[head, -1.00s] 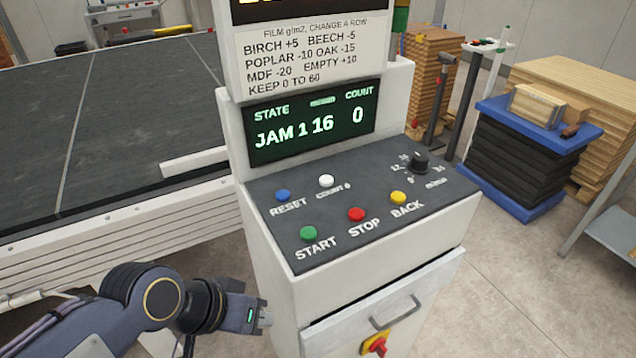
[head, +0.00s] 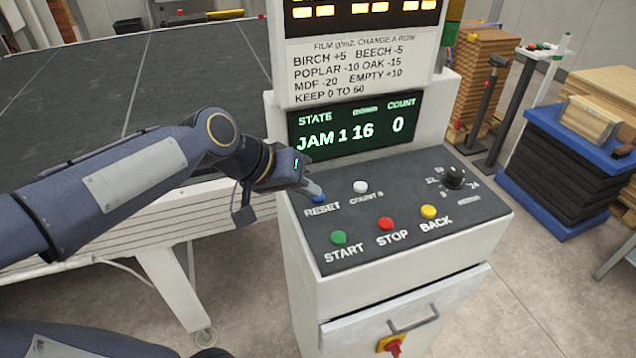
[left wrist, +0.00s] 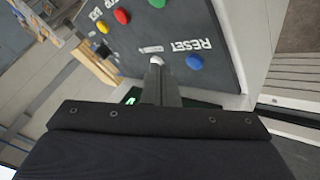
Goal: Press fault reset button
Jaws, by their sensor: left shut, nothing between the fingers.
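The blue reset button (head: 320,199) sits at the left of the sloped dark control panel (head: 440,205), above its RESET label. It also shows in the left wrist view (left wrist: 194,62), clear of the fingers. My left gripper (head: 317,190) is shut and empty, its fingertips just over the blue button and partly hiding it in the head view. In the left wrist view the finger ends (left wrist: 158,72) lie over the white count button (left wrist: 157,60), beside the blue one. I cannot tell whether they touch the panel. The display (head: 350,130) reads JAM 1 16, count 0. My right gripper is out of view.
Green start (head: 338,237), red stop (head: 386,224) and yellow back (head: 428,211) buttons line the panel's front. A black knob (head: 453,177) is at its right. The dark conveyor bed (head: 190,75) lies left.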

